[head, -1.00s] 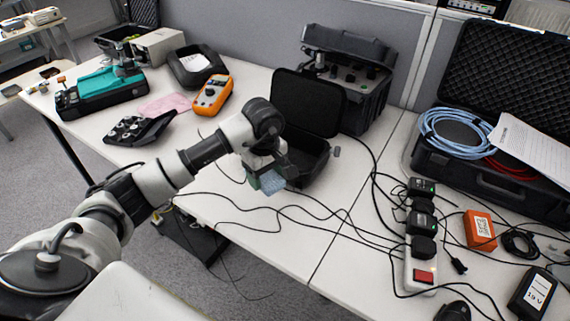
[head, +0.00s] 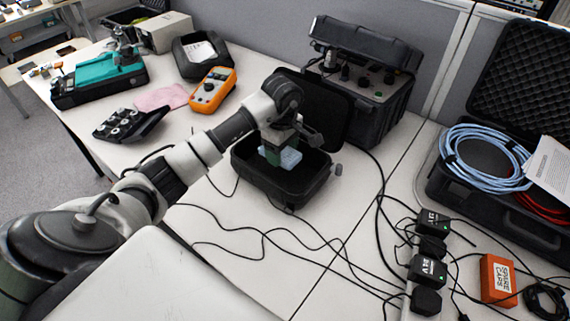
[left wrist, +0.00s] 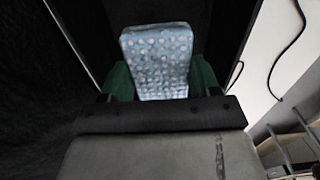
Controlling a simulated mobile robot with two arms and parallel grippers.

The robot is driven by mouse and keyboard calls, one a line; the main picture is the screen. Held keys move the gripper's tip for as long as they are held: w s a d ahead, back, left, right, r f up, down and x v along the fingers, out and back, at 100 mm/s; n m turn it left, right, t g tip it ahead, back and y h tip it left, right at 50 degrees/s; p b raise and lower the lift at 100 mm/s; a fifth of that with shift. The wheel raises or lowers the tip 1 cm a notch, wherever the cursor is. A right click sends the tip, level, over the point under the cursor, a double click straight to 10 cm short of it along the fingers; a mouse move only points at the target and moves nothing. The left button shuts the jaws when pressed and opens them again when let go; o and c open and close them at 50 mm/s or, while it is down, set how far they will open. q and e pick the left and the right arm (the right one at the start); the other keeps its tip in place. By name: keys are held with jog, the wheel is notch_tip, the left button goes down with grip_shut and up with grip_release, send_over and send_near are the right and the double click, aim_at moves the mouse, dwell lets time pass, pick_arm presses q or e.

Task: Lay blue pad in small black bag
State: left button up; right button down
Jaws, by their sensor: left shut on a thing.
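The small black bag (head: 250,176) is an open hard-looking case on the table in the head view, its lid raised at the back. My left gripper (head: 279,157) is over the bag's open body, pointing down. It is shut on the blue pad (head: 291,158), which hangs below the fingers at the bag's opening. In the left wrist view the pad (left wrist: 158,60) is light blue with pale dots, between green fingertips, with dark bag surfaces around it. I cannot tell whether the pad touches the bag's floor. My right gripper is not in view.
An orange multimeter (head: 213,90), a pink cloth (head: 162,97) and a black tray of round parts (head: 130,122) lie left of the bag. A large black case (head: 372,95) stands behind it. Cables (head: 300,236) run across the table in front. A power strip with adapters (head: 428,268) is at right.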

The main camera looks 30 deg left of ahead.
aim_at(282, 174)
pick_arm(q)
jog(key=shift+s+f, duration=0.2)
jog(key=shift+f, duration=0.85)
jog(key=shift+w+f, duration=0.1)
jog(key=shift+f, duration=0.25)
notch_tip(282, 174, down, 3)
jog(key=shift+f, duration=0.2)
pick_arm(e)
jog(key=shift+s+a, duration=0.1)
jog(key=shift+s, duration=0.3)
pick_arm(q)
jog(key=shift+f, duration=0.15)
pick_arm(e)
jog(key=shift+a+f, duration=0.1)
pick_arm(q)
jog(key=o, duration=0.9)
